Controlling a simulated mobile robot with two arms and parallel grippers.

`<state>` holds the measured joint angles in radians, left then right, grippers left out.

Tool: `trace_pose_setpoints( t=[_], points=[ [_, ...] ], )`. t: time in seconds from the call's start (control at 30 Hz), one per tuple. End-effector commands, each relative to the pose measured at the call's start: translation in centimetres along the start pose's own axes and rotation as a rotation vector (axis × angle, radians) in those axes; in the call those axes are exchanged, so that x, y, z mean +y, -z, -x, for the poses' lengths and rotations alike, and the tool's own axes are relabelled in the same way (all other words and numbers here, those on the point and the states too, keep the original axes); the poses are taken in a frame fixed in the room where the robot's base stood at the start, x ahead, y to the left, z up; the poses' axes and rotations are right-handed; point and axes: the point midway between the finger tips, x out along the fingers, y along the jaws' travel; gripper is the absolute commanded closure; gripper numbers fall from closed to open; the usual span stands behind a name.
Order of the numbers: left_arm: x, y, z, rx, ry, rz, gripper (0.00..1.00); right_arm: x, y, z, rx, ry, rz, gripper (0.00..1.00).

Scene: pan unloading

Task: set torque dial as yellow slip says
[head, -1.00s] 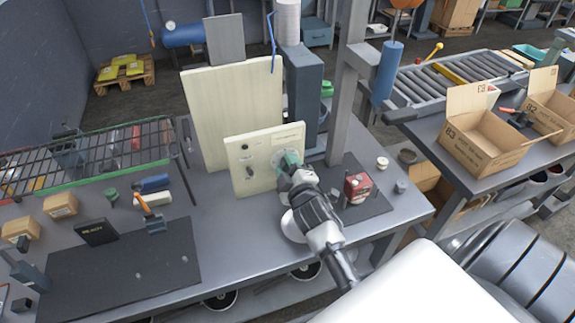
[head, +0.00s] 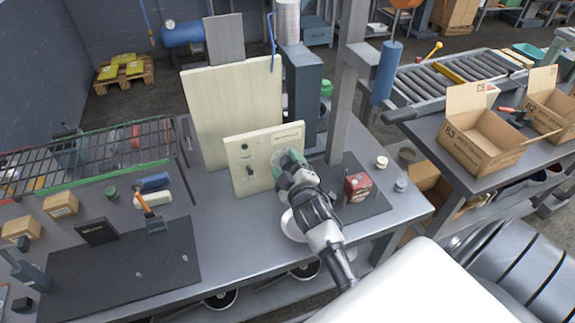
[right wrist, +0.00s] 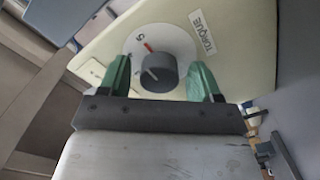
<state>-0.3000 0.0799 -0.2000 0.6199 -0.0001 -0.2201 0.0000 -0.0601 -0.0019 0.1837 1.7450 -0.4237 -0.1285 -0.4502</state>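The cream control panel (head: 256,172) stands upright on the grey bench. My right gripper (right wrist: 160,80) has two green fingers, one on each side of the knob, with gaps visible on both sides. In the head view the right gripper (head: 290,165) is at the panel's right part and hides most of the dial. I cannot make out a yellow slip. My left gripper is not in view.
A tall cream board (head: 232,110) stands behind the panel. A grey post (head: 347,90) rises at its right. A red box (head: 357,187) sits on the dark mat right of my arm. A wire rack (head: 90,155) and an orange-handled tool (head: 150,212) are at the left.

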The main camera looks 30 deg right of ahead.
Motion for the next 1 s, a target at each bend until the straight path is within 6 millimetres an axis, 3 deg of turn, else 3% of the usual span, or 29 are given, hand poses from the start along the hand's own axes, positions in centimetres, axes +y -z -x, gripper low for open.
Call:
trace_pose_setpoints(
  t=[0.37,0.8,1.0],
  points=[
    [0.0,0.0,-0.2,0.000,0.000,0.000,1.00,-0.1,-0.1,0.8,0.000,0.001,0.002,0.35],
    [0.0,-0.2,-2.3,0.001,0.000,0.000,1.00,-0.2,-0.2,8.9,-0.001,0.001,0.001,0.35],
    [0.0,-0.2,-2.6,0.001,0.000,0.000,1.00,-0.1,-0.1,10.6,0.000,-0.001,0.002,0.35]
  ],
)
